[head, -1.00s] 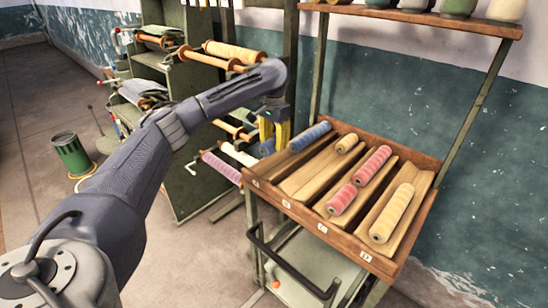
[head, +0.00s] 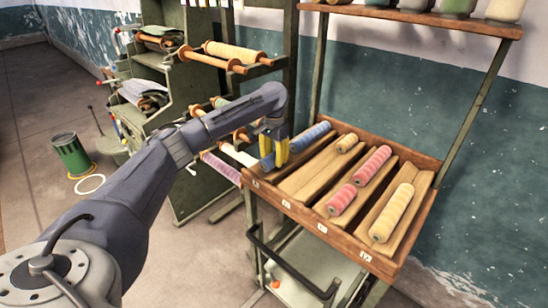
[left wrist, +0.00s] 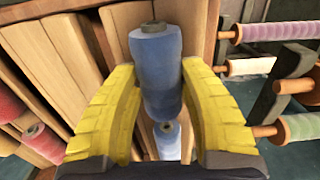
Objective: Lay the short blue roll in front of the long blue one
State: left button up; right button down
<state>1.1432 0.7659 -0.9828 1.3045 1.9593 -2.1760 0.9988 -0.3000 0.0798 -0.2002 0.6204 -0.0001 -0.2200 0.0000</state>
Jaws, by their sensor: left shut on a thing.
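My left gripper (head: 274,151) is shut on the short blue roll (head: 267,162), at the front end of the tray's leftmost groove. In the left wrist view, the short blue roll (left wrist: 156,72) is between the yellow fingers (left wrist: 165,105). The long blue roll (head: 311,136) lies farther back in the same groove; part of it shows beyond the held roll in the left wrist view (left wrist: 168,143). The two rolls are roughly in line. I cannot tell whether the held roll touches the groove. My right gripper is not in view.
The wooden tray (head: 322,232) has slanted grooves. A short tan roll (head: 347,143), two pink-red rolls (head: 372,160) (head: 342,199) and a cream roll (head: 391,213) lie in other grooves. A green rack with rolls on rods (head: 222,66) stands left of the tray.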

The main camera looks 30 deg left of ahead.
aim_at(274, 154)
pick_arm(q)
jog(key=shift+f, duration=0.45)
jog(key=o, duration=1.2)
jog(key=shift+c, duration=0.2)
jog(key=shift+r, duration=0.15)
notch_tip(274, 154, up, 13)
jog(key=shift+f, duration=0.2)
